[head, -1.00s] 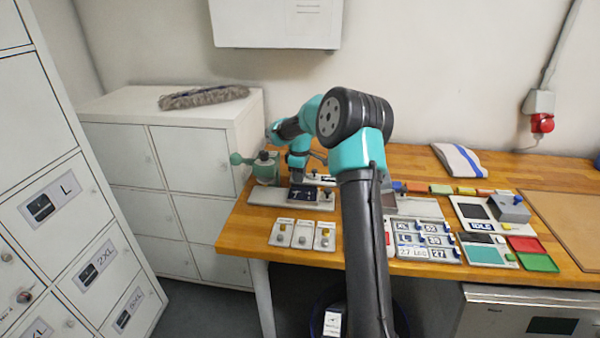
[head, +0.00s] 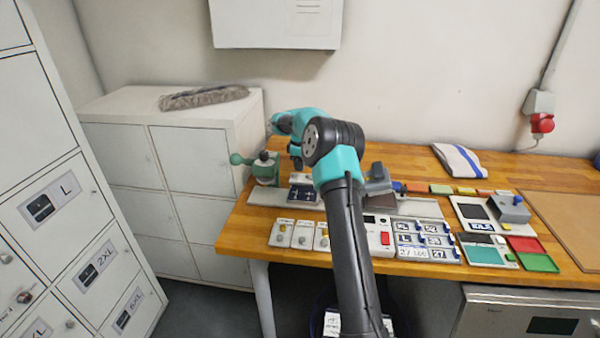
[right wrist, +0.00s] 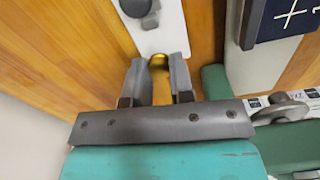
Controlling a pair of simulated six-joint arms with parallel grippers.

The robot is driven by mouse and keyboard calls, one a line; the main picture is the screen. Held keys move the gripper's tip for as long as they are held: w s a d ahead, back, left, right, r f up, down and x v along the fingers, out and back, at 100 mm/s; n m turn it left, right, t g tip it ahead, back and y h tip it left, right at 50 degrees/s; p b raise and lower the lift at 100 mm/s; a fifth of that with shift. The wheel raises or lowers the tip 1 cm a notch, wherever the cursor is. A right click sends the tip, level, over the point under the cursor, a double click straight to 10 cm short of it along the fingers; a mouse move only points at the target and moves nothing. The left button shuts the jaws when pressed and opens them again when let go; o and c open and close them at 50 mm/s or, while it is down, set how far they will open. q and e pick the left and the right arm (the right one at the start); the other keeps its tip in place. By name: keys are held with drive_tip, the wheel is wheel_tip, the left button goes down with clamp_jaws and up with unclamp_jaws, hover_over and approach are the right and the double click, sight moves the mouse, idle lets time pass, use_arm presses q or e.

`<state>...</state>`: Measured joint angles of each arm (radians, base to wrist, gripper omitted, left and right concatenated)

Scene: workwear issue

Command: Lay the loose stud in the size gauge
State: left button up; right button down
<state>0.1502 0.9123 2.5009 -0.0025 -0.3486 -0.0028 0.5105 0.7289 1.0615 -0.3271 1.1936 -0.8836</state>
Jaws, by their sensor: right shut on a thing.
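My right gripper (right wrist: 159,80) is shut on a small gold stud (right wrist: 159,62), which shows between its fingertips in the right wrist view. The stud is at the end of a white plate (right wrist: 165,30) with a grey knob on it; I cannot tell whether they touch. I also cannot tell whether this plate is the size gauge. In the head view my right arm reaches over the table to the left, and its fingers and the stud are too small to make out. My left gripper is not in view.
A navy marked piece (right wrist: 280,18) lies nearby. White cards with knobs (head: 283,235) lie at the table's front edge. A grey block (head: 378,180) stands beyond my arm.

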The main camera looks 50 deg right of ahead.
sight(300, 177)
drive_tip(key=shift+f, duration=1.75)
drive_tip(key=shift+f, duration=0.15)
drive_tip(key=c, duration=1)
unclamp_jaws()
wheel_tip(300, 177, up, 12)
drive_tip(key=shift+r, duration=0.2)
